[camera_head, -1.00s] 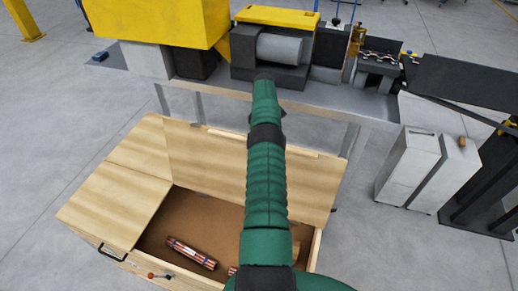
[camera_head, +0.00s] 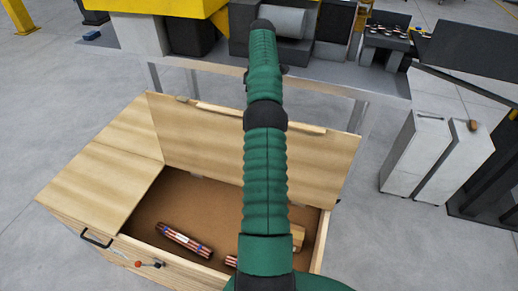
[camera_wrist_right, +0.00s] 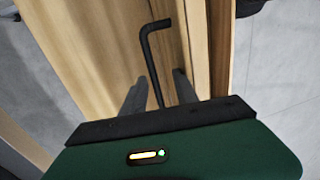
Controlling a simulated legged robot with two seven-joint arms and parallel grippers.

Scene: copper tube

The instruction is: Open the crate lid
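The wooden crate (camera_head: 183,268) stands on the floor at lower centre in the head view. One lid panel (camera_head: 210,135) stands raised and leans back at the far side; the left panel (camera_head: 105,170) lies flat. The crate's interior is exposed. My green arm rises through the middle of the head view and covers part of the raised panel; its gripper cannot be made out there. In the right wrist view, my right gripper (camera_wrist_right: 158,88) has its two fingers apart on either side of a bent black handle (camera_wrist_right: 150,60) beside wooden boards. Left gripper is not seen.
Striped tubes (camera_head: 184,240) lie inside the crate. A black side handle (camera_head: 96,238) is on the crate's front. A metal bench (camera_head: 310,75) with machinery stands close behind. Grey cabinets (camera_head: 437,153) stand at right. Floor is clear at left.

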